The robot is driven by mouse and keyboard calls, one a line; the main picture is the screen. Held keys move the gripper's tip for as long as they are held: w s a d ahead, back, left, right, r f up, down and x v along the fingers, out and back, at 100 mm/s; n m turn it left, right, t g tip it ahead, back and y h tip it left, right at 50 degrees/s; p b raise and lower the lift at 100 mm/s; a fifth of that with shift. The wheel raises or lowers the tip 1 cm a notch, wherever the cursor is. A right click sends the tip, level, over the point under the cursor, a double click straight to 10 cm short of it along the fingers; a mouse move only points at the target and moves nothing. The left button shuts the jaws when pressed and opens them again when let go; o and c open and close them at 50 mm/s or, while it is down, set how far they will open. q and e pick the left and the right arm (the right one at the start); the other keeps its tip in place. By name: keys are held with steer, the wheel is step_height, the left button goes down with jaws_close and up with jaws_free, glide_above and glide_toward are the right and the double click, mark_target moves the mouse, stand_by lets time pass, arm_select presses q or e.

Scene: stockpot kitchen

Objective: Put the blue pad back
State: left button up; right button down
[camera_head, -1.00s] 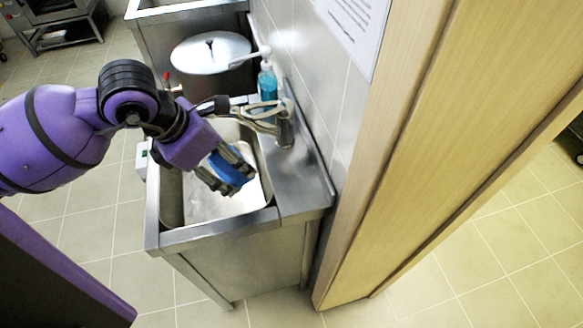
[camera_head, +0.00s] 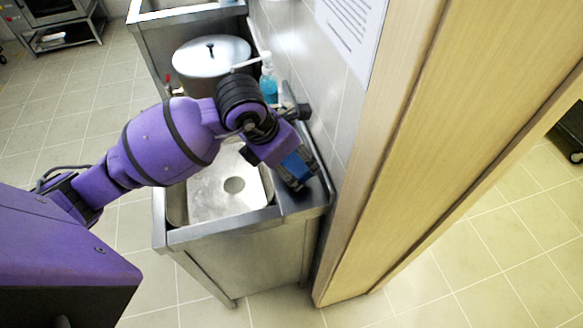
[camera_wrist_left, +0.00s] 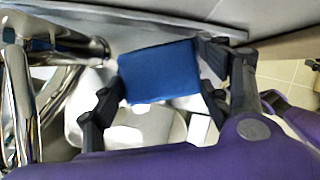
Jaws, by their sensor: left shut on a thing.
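The blue pad (camera_head: 297,166) is held between the fingers of my left gripper (camera_head: 301,178). In the left wrist view the blue pad (camera_wrist_left: 158,70) shows as a flat block, with a finger of my left gripper (camera_wrist_left: 157,88) at each side. The pad is over the steel ledge (camera_head: 296,207) at the right side of the sink, close to the wall. I cannot tell whether it touches the ledge. My right gripper is not in view.
The sink basin (camera_head: 205,195) is left of my left gripper. A chrome tap (camera_wrist_left: 20,85) stands close by in the wrist view. A soap bottle (camera_head: 268,88) and a lidded pot (camera_head: 212,54) are behind. A wooden door frame (camera_head: 385,180) is at the right.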

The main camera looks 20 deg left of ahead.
mark_target(289, 166)
arm_select(q)
step_height(289, 166, down, 3)
steer(key=shift+r, duration=0.1)
steer(key=shift+w+d, duration=0.1)
steer(key=shift+d, duration=0.1)
steer(key=shift+f, duration=0.25)
steer(key=o, duration=1.2)
